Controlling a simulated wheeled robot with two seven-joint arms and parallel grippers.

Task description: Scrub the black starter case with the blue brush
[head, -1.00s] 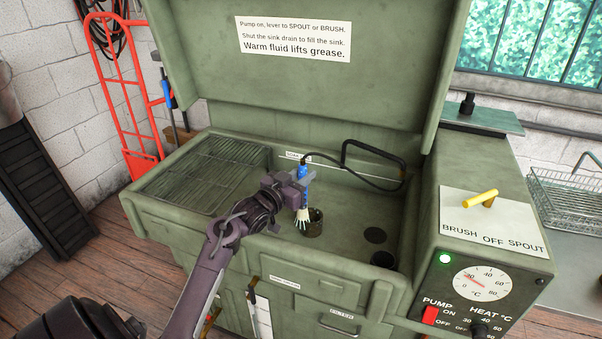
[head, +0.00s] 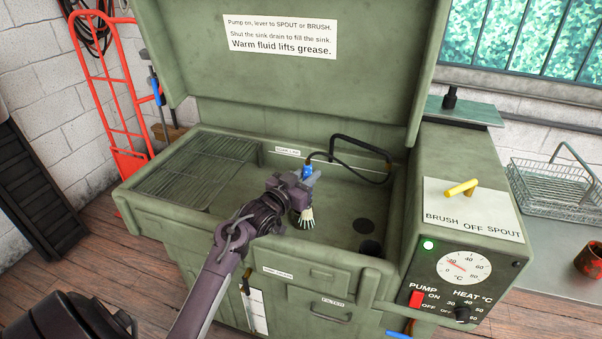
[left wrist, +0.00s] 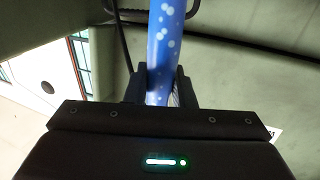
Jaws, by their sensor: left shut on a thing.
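The blue brush has a blue handle (head: 307,171) and pale bristles (head: 306,218) that point down into the green wash sink (head: 338,212). My left gripper (head: 303,184) is shut on the handle and holds the brush low over the sink floor. In the left wrist view the speckled blue handle (left wrist: 164,50) stands between the two dark fingers (left wrist: 160,88). I cannot make out the black starter case now; my gripper and the bristles cover the area where a dark round part stood. Whether the bristles touch it cannot be told. My right gripper is not in view.
A black hose (head: 345,172) runs from the brush to the sink's back wall. Dark round openings (head: 364,226) lie at the sink's right. A slatted rack (head: 195,170) fills the left. The control box (head: 455,245) has a yellow lever (head: 462,188) and red pump switch (head: 416,299).

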